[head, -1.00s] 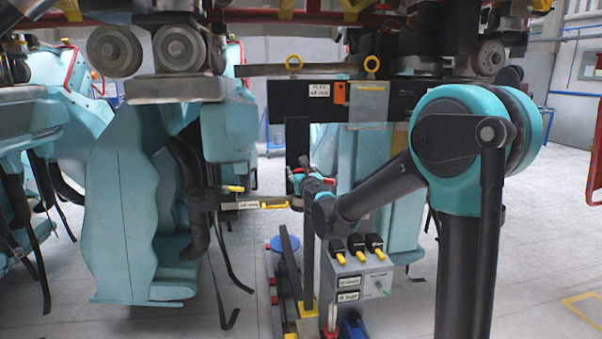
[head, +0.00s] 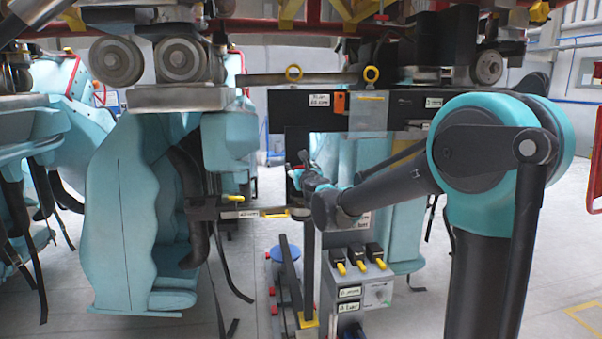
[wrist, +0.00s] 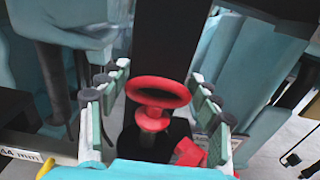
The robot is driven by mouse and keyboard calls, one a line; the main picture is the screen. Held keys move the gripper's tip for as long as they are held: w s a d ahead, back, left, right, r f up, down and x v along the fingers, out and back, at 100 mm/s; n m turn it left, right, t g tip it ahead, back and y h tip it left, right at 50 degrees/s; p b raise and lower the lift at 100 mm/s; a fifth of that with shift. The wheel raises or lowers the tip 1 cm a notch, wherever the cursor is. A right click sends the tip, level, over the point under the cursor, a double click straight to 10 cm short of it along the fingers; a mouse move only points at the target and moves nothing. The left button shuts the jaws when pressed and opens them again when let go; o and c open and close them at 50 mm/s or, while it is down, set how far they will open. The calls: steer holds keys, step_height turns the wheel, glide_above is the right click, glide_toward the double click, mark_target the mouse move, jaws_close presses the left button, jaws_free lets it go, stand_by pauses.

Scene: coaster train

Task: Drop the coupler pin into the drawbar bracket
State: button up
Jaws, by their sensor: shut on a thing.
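My gripper (wrist: 152,100) is shut on a red flanged piece (wrist: 157,92), which I take to be the coupler pin; its fingers flank it on the left and right. A second red part shows lower right of it. In the head view my gripper (head: 301,172) is small, in front of a black upright plate; the pin cannot be made out there. The black upright (wrist: 160,45) is directly beyond the red piece in the wrist view. I cannot tell which part is the drawbar bracket, nor whether the pin touches it.
A horizontal bar with a millimetre label (head: 240,214) and yellow handle is left of my gripper. Teal seats (head: 140,220) hang on the left. A grey box with black-and-yellow switches (head: 355,285) stands below my arm. A labelled black beam (head: 385,108) crosses above.

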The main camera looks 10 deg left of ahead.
steer(key=shift+r, duration=3.9)
